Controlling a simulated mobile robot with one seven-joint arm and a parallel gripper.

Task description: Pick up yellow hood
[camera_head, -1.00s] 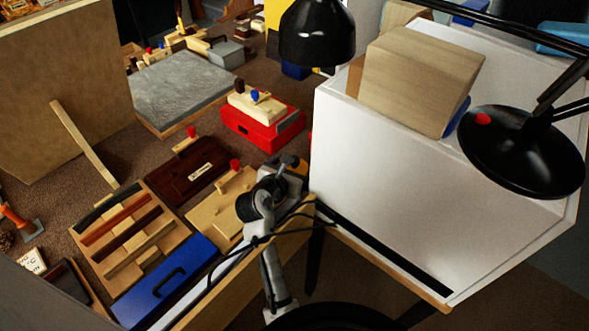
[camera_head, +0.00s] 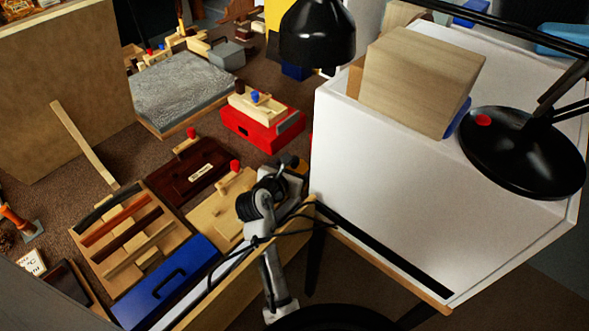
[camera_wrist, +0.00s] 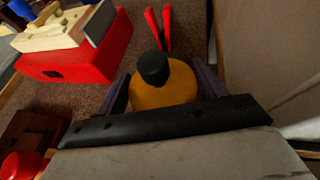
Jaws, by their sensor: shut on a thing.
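The yellow hood (camera_wrist: 165,93), a rounded piece with a black knob (camera_wrist: 153,68) on top, shows in the wrist view between the two dark fingers of my gripper (camera_wrist: 165,88). The fingers press on its left and right sides. The dark bar of my own wrist hides its near part. In the head view my gripper (camera_head: 292,166) is at the right edge of the bench, and my arm hides most of the hood. I cannot tell whether the hood is clear of the surface.
A red box (camera_head: 262,128) with a wooden piece on it stands to the left and beyond. A dark brown box (camera_head: 190,180), a blue case (camera_head: 165,280) and a wooden tray (camera_head: 112,262) lie left. A white cabinet (camera_head: 400,190) rises close on the right. Red prongs (camera_wrist: 158,30) lie beyond the hood.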

